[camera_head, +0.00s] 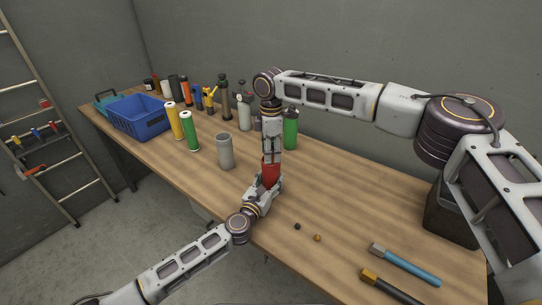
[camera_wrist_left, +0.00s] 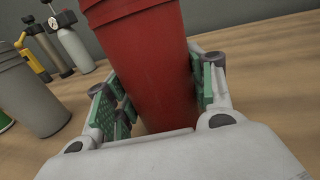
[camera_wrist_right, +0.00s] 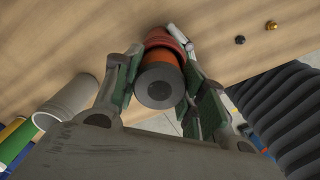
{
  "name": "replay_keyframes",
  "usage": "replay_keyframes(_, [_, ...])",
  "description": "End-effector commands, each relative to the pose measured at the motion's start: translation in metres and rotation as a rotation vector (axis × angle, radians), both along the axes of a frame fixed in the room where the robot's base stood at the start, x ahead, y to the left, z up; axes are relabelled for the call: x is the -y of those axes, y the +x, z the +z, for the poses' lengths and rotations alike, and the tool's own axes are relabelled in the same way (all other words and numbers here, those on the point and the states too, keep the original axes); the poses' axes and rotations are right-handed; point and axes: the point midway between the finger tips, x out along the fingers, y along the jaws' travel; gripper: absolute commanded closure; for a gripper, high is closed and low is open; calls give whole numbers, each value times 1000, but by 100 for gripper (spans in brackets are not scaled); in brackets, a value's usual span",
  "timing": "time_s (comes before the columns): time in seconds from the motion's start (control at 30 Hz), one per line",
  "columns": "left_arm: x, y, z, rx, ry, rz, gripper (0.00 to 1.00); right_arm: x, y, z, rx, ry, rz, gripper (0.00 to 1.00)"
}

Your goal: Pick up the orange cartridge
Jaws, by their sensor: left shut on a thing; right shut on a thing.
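The orange cartridge (camera_wrist_right: 158,57) shows in the right wrist view as an orange cylinder with a dark grey end with a round hole. My right gripper (camera_wrist_right: 163,80) is shut on it, with green pads at both sides. Its far end is at or inside the mouth of a red cup (camera_wrist_right: 166,36); how deep is hidden. My left gripper (camera_wrist_left: 160,90) is shut on the red cup (camera_wrist_left: 150,60) from the side. In the head view, my right gripper (camera_head: 272,152) points down over the red cup (camera_head: 270,173), and my left gripper (camera_head: 267,184) holds it from below left.
A grey cup (camera_head: 225,151) stands left of the grippers. A green bottle (camera_head: 290,130) stands just right of my right gripper. Yellow and green-white cylinders, several bottles and a blue crate (camera_head: 140,118) stand farther left.

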Motion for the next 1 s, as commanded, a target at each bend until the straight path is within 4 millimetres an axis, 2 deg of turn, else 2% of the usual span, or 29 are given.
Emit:
replay_keyframes(0.17, [0, 0, 0, 0, 0, 0, 75, 0, 0, 14, 1, 1, -1, 99])
replay_keyframes(0.37, [0, 0, 0, 0, 0, 0, 75, 0, 1, 42, 2, 1, -1, 99])
replay_keyframes(0.8, [0, 0, 0, 0, 0, 0, 75, -1, 0, 128, 2, 2, 0, 99])
replay_keyframes(1.0, [0, 0, 0, 0, 0, 0, 75, -1, 0, 158, 1, 1, 0, 99])
